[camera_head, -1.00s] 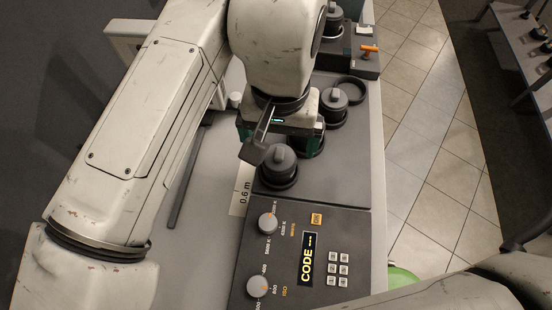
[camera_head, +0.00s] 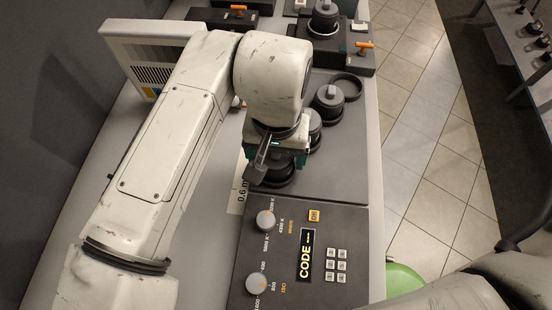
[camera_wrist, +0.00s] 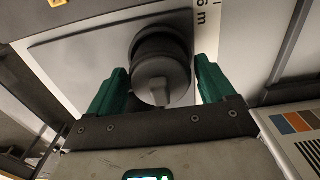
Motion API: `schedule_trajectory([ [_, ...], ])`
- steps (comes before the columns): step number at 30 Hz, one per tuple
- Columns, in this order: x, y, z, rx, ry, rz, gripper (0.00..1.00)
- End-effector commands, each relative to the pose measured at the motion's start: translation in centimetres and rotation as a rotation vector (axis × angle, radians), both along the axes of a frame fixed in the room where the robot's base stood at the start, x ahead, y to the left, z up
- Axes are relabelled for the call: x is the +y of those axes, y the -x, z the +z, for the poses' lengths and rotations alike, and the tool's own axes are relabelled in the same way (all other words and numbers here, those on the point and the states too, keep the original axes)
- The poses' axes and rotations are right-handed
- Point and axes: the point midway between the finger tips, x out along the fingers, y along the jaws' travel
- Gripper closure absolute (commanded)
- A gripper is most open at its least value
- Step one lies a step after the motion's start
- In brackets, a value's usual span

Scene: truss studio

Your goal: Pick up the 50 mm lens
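A dark, round, lens-like piece with a grey grip on top stands at the front of the dark panel; I read no focal length on it. In the wrist view this lens (camera_wrist: 160,62) lies between the two green fingers of my gripper (camera_wrist: 162,82). The fingers are apart, one on each side, and I cannot tell whether they touch it. In the head view my gripper (camera_head: 272,160) hangs over this lens (camera_head: 280,180) and hides most of it. Similar lenses (camera_head: 314,128) (camera_head: 329,102) stand behind it, the nearer partly hidden by my gripper.
A control panel (camera_head: 302,262) with knobs, keys and a CODE display lies in front. An empty dark ring (camera_head: 347,86) and another lens-like piece (camera_head: 323,20) are farther back, beside an orange-handled box (camera_head: 350,55). A white vented box (camera_head: 150,50) stands at back left.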

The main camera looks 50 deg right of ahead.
Motion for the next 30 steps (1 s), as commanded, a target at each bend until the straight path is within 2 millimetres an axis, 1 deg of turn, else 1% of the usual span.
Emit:
schedule_trajectory([
  [1,0.0,0.0,0.01,0.0,0.0,0.0,0.22],
  [2,0.0,0.0,0.02,0.0,0.0,0.0,0.25],
  [21,-0.01,0.01,0.03,0.0,0.0,0.0,0.86],
  [30,-0.05,-0.07,0.21,-0.001,0.001,0.0,0.87],
])
